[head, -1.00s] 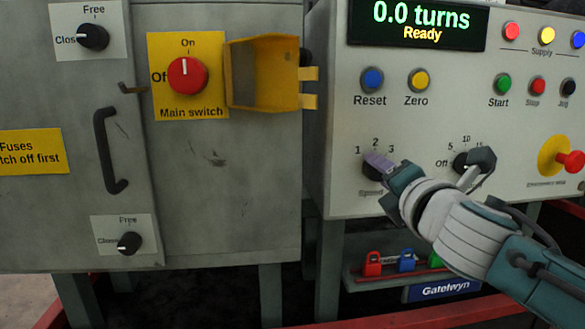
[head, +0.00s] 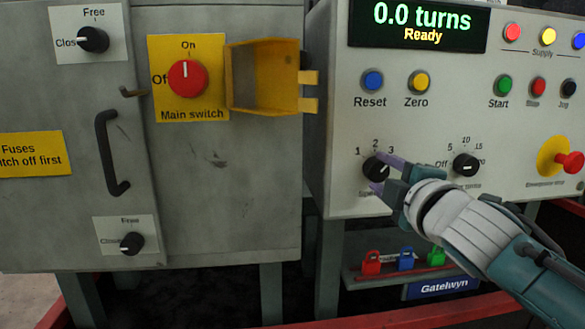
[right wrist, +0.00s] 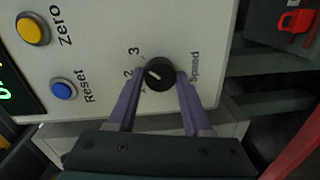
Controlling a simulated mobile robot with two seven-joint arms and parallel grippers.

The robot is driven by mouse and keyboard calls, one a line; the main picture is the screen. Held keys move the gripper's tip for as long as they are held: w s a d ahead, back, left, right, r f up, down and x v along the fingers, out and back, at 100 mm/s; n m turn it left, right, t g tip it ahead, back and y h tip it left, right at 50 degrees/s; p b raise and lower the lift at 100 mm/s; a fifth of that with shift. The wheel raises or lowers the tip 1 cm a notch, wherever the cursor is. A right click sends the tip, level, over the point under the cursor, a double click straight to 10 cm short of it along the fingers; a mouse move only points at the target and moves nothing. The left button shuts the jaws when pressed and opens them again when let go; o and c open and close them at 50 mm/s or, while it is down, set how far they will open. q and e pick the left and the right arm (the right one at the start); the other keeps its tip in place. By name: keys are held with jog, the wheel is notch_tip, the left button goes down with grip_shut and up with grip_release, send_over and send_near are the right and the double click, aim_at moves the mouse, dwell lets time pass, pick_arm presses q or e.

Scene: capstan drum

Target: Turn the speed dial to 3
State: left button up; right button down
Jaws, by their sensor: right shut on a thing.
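The speed dial (head: 375,168) is a black round knob with a white mark, on the grey control panel below the numbers 1, 2 and 3. It also shows in the right wrist view (right wrist: 160,74). Its white mark appears to point between 2 and 3; I cannot tell exactly. My right gripper (head: 381,174) has its purple fingers on opposite sides of the knob. In the right wrist view the fingers (right wrist: 159,80) are shut on it. My left gripper is not in view.
A second black dial (head: 466,165), marked Off, 5, 10 and 15, sits just right of my right gripper. The red emergency stop (head: 571,162) is further right. Reset (head: 372,81) and Zero (head: 418,81) buttons are above. The display (head: 420,24) reads 0.0 turns, Ready.

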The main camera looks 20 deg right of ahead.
jog(key=shift+m, duration=0.3)
dwell(0.4)
jog(key=shift+c, duration=1.6)
grip_release()
jog(key=p+v, duration=0.2)
jog(key=v, duration=0.8)
jog(key=shift+p, duration=0.4)
